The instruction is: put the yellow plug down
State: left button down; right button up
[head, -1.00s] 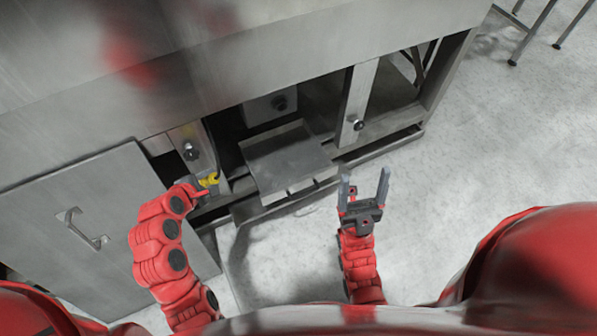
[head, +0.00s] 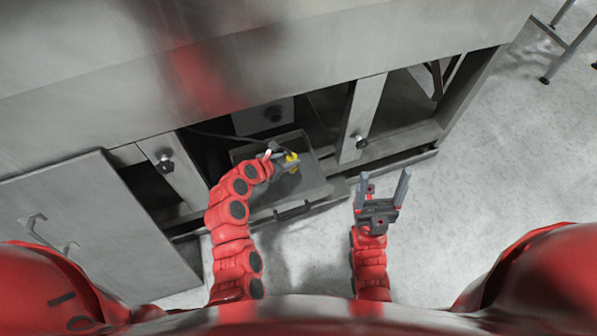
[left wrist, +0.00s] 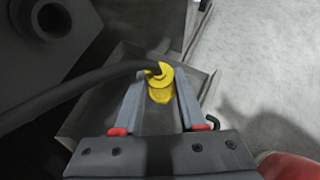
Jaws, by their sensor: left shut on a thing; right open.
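The yellow plug (head: 291,161) is between the fingers of my left gripper (head: 284,166), which is shut on it. In the left wrist view the plug (left wrist: 160,84) sits between both fingertips, with a black cable (left wrist: 70,90) running off to the left. The left gripper is over the grey metal tray (head: 313,186) in the machine's lower opening; the gap between plug and tray is hard to judge. My right gripper (head: 382,192) is open and empty, over the floor in front of the machine.
A steel post with a black knob (head: 362,142) stands right of the tray, another knobbed post (head: 165,164) left of it. A panel with a handle (head: 50,235) leans at the left. The machine's steel front (head: 300,60) overhangs the opening. The floor (head: 480,190) at right is clear.

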pick_arm(q)
notch_tip(320, 180, down, 5)
jog(key=shift+s+a+r+b, duration=0.1)
jog(key=shift+r+b, duration=0.05)
jog(key=shift+b, duration=0.45)
notch_tip(320, 180, down, 4)
jog(key=shift+f+b, duration=0.2)
jog(key=shift+b, duration=0.65)
jog(key=shift+r, duration=0.1)
jog(key=shift+c, duration=2.4)
grip_release()
